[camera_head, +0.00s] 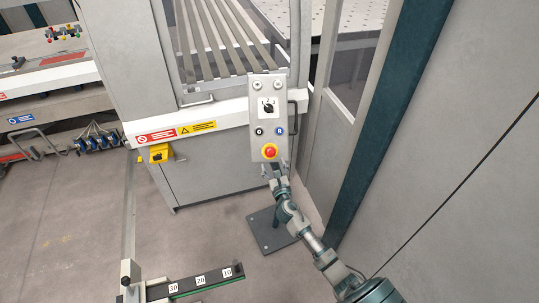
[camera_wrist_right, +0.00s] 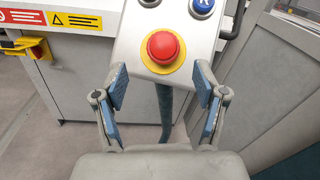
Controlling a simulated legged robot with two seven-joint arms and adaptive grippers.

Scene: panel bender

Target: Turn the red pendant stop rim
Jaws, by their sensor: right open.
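The red stop rim (camera_head: 269,151) sits on a yellow ring at the bottom of the grey pendant panel (camera_head: 265,103). In the right wrist view the red stop rim (camera_wrist_right: 163,47) is above and between my fingers, clear of both. My right gripper (camera_wrist_right: 161,88) is open and empty, with blue-padded fingers on either side of the panel's lower edge. In the head view my right gripper (camera_head: 275,168) is just below the stop, small and partly hidden by my wrist. My left gripper is not in view.
The pendant carries a black rotary selector (camera_head: 268,107) and more buttons above the stop. A grey door frame and wall (camera_head: 460,170) stand close on the right. A ruler bar (camera_head: 200,281) lies at the front.

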